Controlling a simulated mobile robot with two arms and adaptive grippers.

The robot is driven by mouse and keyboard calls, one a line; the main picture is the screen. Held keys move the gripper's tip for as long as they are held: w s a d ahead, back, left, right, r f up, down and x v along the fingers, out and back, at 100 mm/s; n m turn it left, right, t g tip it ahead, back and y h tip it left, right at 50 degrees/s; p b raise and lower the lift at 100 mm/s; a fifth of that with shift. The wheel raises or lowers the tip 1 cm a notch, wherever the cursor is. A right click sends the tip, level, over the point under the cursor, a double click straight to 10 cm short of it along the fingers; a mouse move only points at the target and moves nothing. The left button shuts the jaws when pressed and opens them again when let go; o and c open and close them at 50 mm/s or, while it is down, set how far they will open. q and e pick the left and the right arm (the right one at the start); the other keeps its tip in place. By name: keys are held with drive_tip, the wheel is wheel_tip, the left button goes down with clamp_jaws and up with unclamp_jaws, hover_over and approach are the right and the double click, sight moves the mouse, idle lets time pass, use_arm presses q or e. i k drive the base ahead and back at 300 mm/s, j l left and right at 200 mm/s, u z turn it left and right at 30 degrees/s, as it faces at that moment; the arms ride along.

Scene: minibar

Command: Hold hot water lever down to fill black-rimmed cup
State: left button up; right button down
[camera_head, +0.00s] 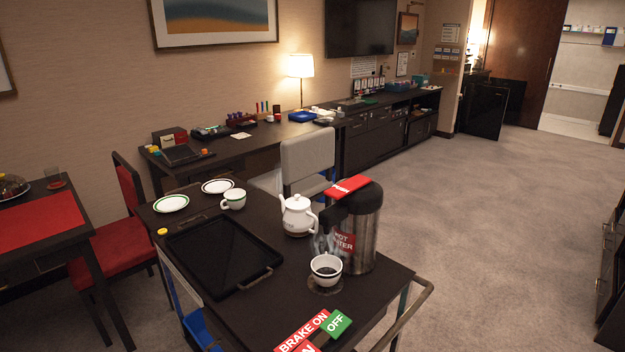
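The black-rimmed cup (326,268) is white and stands upright on a round dark coaster on the cart top, with dark contents inside and steam above it. The hot water dispenser (361,235) is a steel urn with a black top and a red "HOT WATER" label, just behind and right of the cup. Its red lever (348,187), marked with white lettering, sticks out from the top toward the left. The spout area is partly hidden by steam. Neither gripper shows in the head view.
On the cart (275,303) are a white teapot (298,215), a black tray (222,256), a green-rimmed cup (233,199) and two saucers. Red and green brake signs (338,323) sit at the front edge. A grey chair (307,158) stands behind; open carpet lies to the right.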

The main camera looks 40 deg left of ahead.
sight(339, 190)
drive_tip(key=j, duration=1.1)
drive_tip(key=k+j, duration=0.15)
drive_tip(key=j, duration=2)
